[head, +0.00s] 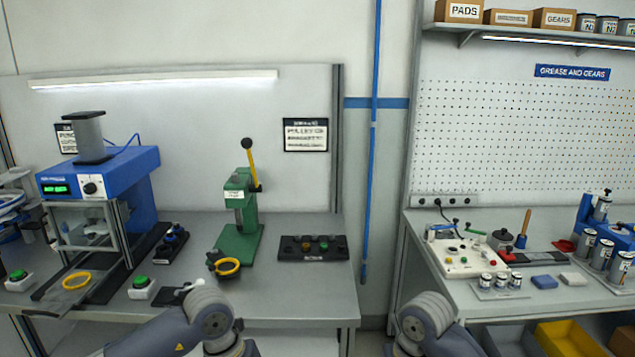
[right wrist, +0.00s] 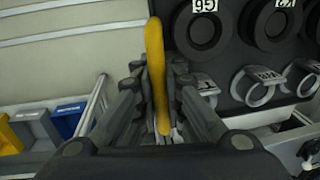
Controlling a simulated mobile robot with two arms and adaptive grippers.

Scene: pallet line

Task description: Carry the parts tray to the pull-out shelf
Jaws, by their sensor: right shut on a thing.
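My right gripper (right wrist: 158,105) is shut on a long, rounded yellow bar (right wrist: 155,60) in the right wrist view. The bar stands between the fingers and sticks out past their tips. I cannot tell whether it belongs to a tray; no larger body shows attached to it. The head view shows only links of my arms at the bottom edge, and both grippers are out of that picture. A low black tray (head: 288,256) with several small coloured parts lies on the left bench. I cannot tell whether it is the parts tray. No pull-out shelf is clearly identifiable.
The left bench (head: 290,308) carries a blue press (head: 145,180) and a green lever press (head: 238,245). The right bench (head: 465,298) holds a white control box (head: 470,258) and several cans. A yellow bin (head: 565,338) sits below. A dark panel (right wrist: 232,70) with black rings is near my right gripper.

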